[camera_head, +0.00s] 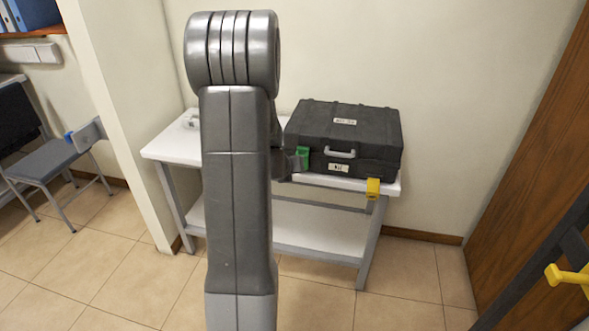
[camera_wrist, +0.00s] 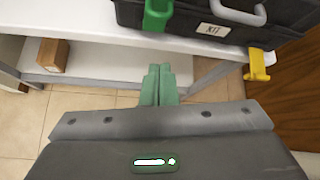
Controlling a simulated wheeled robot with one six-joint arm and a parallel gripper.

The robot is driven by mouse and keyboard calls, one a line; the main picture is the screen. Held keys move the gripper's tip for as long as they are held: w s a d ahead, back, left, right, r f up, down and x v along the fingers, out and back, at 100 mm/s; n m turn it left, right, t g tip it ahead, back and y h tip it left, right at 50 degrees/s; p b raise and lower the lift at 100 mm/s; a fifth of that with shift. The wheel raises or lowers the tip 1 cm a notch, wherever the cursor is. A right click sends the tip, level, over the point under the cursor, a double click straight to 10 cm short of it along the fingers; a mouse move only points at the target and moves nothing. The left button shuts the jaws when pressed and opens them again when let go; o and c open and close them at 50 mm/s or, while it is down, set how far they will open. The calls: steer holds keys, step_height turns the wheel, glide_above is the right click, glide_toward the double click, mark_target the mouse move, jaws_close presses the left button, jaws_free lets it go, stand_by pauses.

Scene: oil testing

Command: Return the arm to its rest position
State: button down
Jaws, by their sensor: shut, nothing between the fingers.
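My grey arm stands upright in the middle of the head view and hides part of the table behind it. My gripper (camera_wrist: 158,84) shows in the wrist view with its two green fingers together and nothing between them. It points toward the table's front edge, apart from the case in that picture. In the head view the fingers are hidden behind my arm.
A white two-level table (camera_head: 172,149) stands against the wall. A closed black case (camera_head: 345,130) lies on it, with a green latch (camera_head: 302,157) and a yellow latch (camera_head: 373,188) at its front. A chair (camera_head: 50,165) stands left; a wooden door (camera_head: 540,170) is right.

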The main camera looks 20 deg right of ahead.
steer(key=shift+s+a+r, duration=0.1)
steer(key=shift+s+r, duration=0.05)
steer(key=shift+r, duration=0.05)
steer(key=shift+f, duration=0.1)
steer(key=a+b+x, duration=0.1)
steer(key=b+x, duration=0.3)
steer(key=x, duration=0.6)
steer(key=shift+f+t, duration=0.4)
steer(key=shift+f, duration=0.1)
steer(key=shift+r, duration=0.2)
stand_by(0.5)
